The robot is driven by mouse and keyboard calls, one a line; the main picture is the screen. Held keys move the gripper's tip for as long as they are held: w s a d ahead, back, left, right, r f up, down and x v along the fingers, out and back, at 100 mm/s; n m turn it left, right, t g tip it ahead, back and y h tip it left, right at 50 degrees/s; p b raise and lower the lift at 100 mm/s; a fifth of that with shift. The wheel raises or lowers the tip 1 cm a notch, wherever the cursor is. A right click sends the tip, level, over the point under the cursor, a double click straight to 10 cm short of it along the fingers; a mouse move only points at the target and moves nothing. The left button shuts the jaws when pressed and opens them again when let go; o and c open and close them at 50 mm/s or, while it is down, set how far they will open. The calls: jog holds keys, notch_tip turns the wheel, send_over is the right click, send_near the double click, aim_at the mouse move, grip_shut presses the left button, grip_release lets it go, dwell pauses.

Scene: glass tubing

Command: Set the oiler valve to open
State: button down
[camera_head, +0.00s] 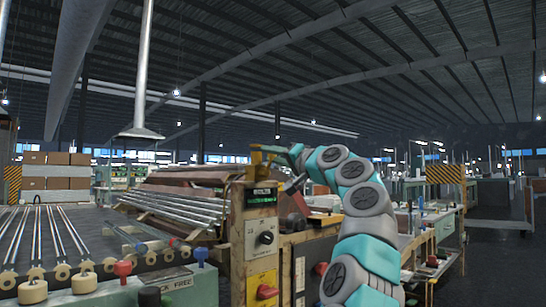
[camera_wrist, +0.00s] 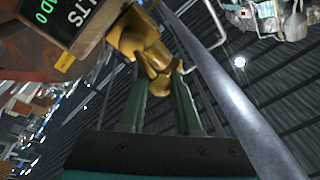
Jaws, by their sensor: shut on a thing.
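The oiler valve (camera_head: 257,156) looks like a yellow-brass fitting on top of the control post. In the wrist view the yellow valve body (camera_wrist: 140,42) ends in a rounded part between the green fingers. My gripper (camera_wrist: 160,76) is shut on this rounded end, one finger on each side. In the head view my gripper (camera_head: 281,151) reaches the valve from the right, at the top of the post. The fingers and the valve's exact position are hard to make out there.
The control post (camera_head: 235,240) carries a green display (camera_head: 262,197), a black dial (camera_head: 266,238) and a red switch (camera_head: 266,291) on a yellow plate. At left is a bench of tubes with coloured knobs (camera_head: 123,270). A grey pipe (camera_wrist: 235,95) runs close right of my gripper.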

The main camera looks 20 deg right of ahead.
aim_at(273, 157)
jog(key=shift+a+f, duration=0.2)
jog(key=c, duration=0.9)
grip_release()
jog(key=shift+r, duration=0.1)
jog(key=b+v, duration=0.4)
jog(key=v, duration=0.2)
jog(key=shift+s+d, duration=0.1)
jog(key=shift+s, duration=0.15)
jog(key=shift+s+d, duration=0.2)
jog(key=shift+s, duration=0.45)
